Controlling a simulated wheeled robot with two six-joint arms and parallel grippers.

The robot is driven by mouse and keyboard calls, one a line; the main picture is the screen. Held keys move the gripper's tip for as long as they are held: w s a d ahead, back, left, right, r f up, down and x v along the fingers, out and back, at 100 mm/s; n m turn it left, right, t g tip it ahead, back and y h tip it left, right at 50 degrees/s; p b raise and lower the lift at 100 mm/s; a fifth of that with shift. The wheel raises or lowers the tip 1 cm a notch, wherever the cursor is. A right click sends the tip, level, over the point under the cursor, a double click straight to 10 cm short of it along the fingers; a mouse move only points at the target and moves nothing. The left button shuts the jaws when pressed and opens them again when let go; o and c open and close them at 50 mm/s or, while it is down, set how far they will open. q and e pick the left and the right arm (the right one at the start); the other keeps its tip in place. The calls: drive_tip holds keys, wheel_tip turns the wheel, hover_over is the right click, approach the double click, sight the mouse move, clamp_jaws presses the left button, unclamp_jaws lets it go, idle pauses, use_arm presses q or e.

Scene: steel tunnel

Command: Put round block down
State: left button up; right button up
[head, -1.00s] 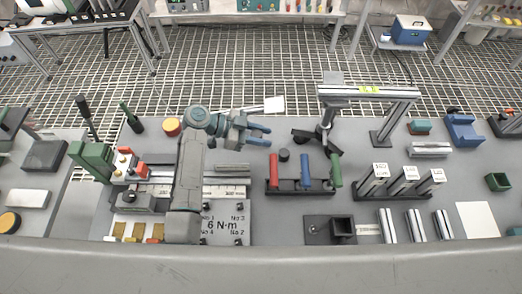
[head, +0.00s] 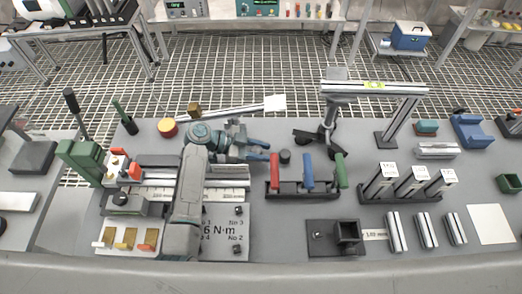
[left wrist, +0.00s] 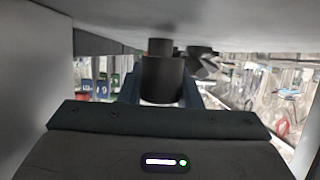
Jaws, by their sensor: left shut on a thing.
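My left gripper (head: 262,151) is low over the middle of the bench, with its blue fingers pointing right. In the left wrist view its fingers are shut on a dark round block (left wrist: 162,80), a short cylinder, seen against the bench surface at the top of that view. My right gripper is in neither view.
A rack (head: 300,191) with red, blue and green handles stands right of the gripper. The torque plate (head: 238,222) lies in front. A black square holder (head: 347,233) is front right.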

use_arm(q)
drive_tip(key=shift+s+f+b, duration=0.15)
drive_tip(key=shift+f+b, duration=0.2)
